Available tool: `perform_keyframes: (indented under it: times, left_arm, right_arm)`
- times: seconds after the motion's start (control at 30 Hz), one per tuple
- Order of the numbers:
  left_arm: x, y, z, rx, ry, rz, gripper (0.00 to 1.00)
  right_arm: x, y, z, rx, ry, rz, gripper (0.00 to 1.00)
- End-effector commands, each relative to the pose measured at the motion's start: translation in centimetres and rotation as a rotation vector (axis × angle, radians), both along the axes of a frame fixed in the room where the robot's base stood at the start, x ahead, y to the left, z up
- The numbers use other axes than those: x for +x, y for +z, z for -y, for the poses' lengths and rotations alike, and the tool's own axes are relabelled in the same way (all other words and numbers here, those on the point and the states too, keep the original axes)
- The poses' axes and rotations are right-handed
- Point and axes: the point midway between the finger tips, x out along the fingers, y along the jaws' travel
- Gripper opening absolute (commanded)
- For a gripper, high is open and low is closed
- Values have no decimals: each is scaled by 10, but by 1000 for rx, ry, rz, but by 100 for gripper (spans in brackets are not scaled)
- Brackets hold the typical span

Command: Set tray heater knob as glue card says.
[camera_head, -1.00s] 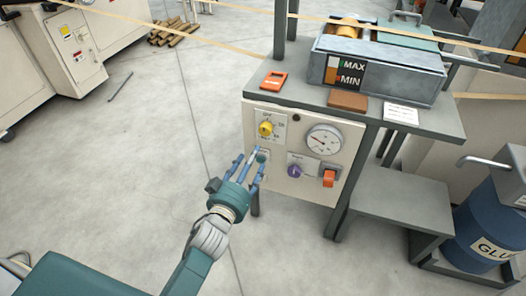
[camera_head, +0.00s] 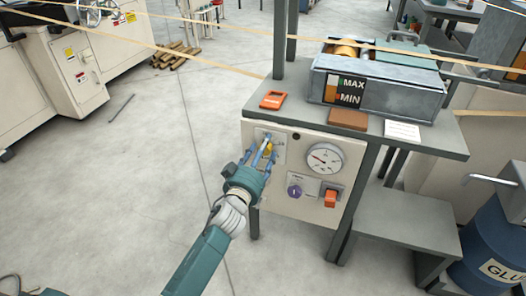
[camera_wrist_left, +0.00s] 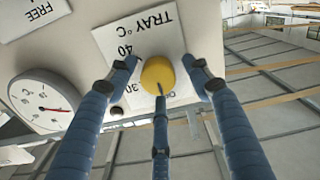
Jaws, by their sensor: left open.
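The yellow tray heater knob (camera_head: 268,151) is on the upper left of the cream control panel, partly hidden by my fingers. In the left wrist view the knob (camera_wrist_left: 158,75) sits on a white plate (camera_wrist_left: 110,38) reading TRAY °C, with 40 and 30 visible. A dark line shows on the knob's face. My left gripper (camera_head: 262,152) is open, with its fingers spread around the knob; contact is unclear. A white card (camera_head: 402,131) lies on the bench top at right, perhaps the glue card; its text is too small to read. My right gripper is out of view.
A metal tray (camera_head: 400,98), an orange device (camera_head: 273,100) and a brown block (camera_head: 348,119) are on the bench.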

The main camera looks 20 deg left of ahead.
Motion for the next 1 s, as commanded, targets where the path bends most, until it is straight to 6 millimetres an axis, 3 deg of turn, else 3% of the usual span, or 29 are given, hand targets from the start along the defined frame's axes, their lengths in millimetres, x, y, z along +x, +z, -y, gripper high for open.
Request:
perform_keyframes:
  times: [0.17,0.4,0.77,1.0]
  left_arm:
    - [0,0,0,0,0,-1,50]
    - [0,0,0,0,0,0,7]
    - [0,2,-1,30,2,5,6]
    - [1,4,-1,154,3,10,6]
  right_arm:
    - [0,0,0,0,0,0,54]
    - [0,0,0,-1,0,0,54]
    - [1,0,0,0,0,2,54]
    - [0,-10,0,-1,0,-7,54]
